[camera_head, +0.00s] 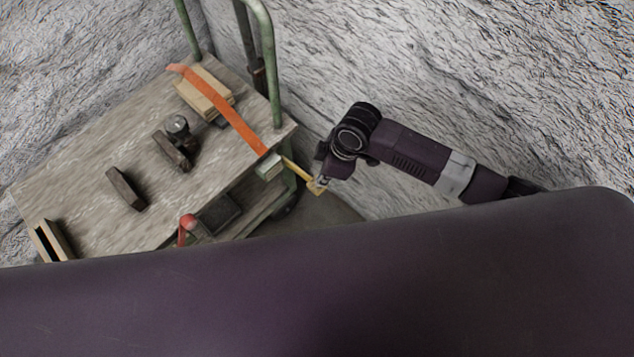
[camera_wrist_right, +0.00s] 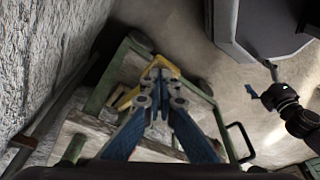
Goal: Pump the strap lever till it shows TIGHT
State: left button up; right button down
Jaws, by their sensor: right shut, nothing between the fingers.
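An orange strap (camera_head: 233,116) runs over wooden boards (camera_head: 204,94) on the cart and down to a pale block (camera_head: 269,167) at the cart's edge. A yellow lever (camera_head: 298,170) sticks out from this block; its yellow end also shows in the right wrist view (camera_wrist_right: 158,67). My right gripper (camera_head: 319,183) is shut with nothing held, its tips at the lever's outer end. I cannot tell whether they touch it. No TIGHT marking is readable. What seems to be my left gripper (camera_wrist_right: 256,93) is small at the right of the wrist view; its jaws are unclear.
The wooden cart top (camera_head: 85,170) carries dark blocks (camera_head: 126,188) and a round metal piece (camera_head: 177,125). A green cart handle (camera_head: 270,60) rises near the strap. A red-topped part (camera_head: 187,222) stands at the near edge. A rough wall (camera_head: 480,80) is behind my right arm.

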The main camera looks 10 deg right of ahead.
jog(key=shift+d+b+x, duration=0.2)
jog(key=shift+b+x, duration=0.3)
jog(key=shift+x, duration=0.5)
jog(key=shift+d+b+x, duration=0.25)
jog(key=shift+b+x, duration=0.25)
jog(key=shift+x, duration=0.5)
jog(key=shift+s+f, duration=0.15)
jog(key=shift+f, duration=0.15)
jog(key=shift+r, duration=0.1)
jog(key=shift+d+r+p, duration=0.15)
jog(key=shift+d+p, duration=0.1)
jog(key=shift+p, duration=0.1)
jog(key=s+d+r+p, duration=0.1)
jog(key=d+r, duration=0.3)
jog(key=r, duration=0.4)
jog(key=shift+s+p, duration=0.2)
jog(key=shift+p, duration=0.4)
